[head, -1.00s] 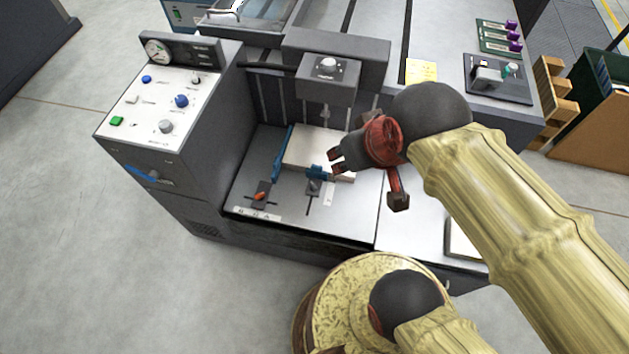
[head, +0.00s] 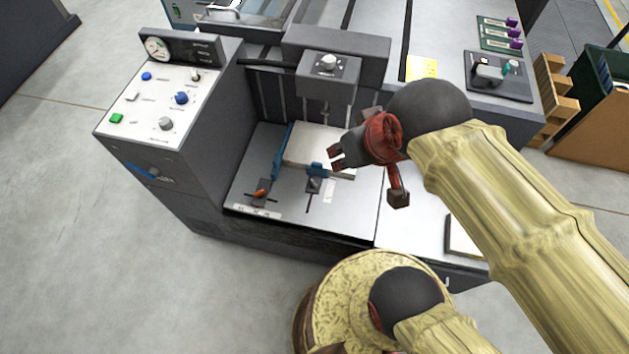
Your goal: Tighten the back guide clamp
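A blue guide bar (head: 282,152) stands along the left side of a pale paper stack (head: 308,145) on the grey machine bed. A smaller blue guide piece (head: 317,169) is at the stack's near edge. A clamp with an orange lever (head: 262,190) sits on a slot at the bed's front left. A dark clamp (head: 313,185) sits on another slot to its right. I cannot tell which is the back guide clamp, or how tight either is. My gripper (head: 337,156) appears open and empty, above the stack's right part, which it partly hides. It is apart from both clamps.
A control panel (head: 155,98) with knobs and a gauge rises left of the bed. A grey head with a knob (head: 328,70) overhangs the back of the bed. Wooden racks stand far right.

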